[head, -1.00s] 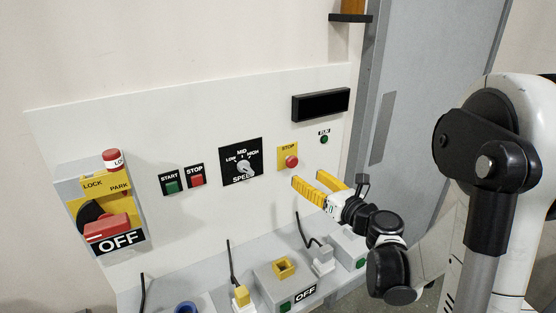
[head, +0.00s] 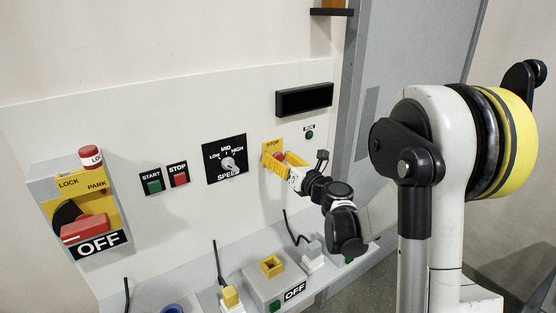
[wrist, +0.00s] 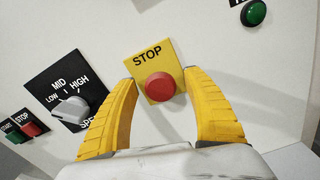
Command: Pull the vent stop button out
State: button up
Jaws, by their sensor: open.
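The vent stop button is a round red knob (wrist: 160,86) on a yellow plate marked STOP (wrist: 146,61). In the head view the red knob (head: 279,156) is partly hidden by my fingers. My gripper (head: 274,157) is at the panel in front of the yellow plate. In the wrist view my gripper (wrist: 159,79) is open, one yellow finger to the left of the knob and one to the right. Gaps show between both fingers and the knob. I cannot tell how far the fingertips are from the panel.
A SPEED selector (head: 228,164) is left of the plate, with start (head: 154,186) and stop (head: 180,179) push buttons farther left. A green RUN light (head: 309,135) and black display (head: 304,99) are at upper right. A ledge with plugs and boxes (head: 275,290) runs below.

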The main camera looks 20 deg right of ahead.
jog(key=shift+c, duration=0.4)
jog(key=c, duration=1.1)
jog(key=shift+s+d, duration=0.15)
jog(key=shift+s, duration=0.55)
jog(key=o, duration=1.2)
jog(key=v, duration=1.2)
jog(key=shift+f, duration=0.1)
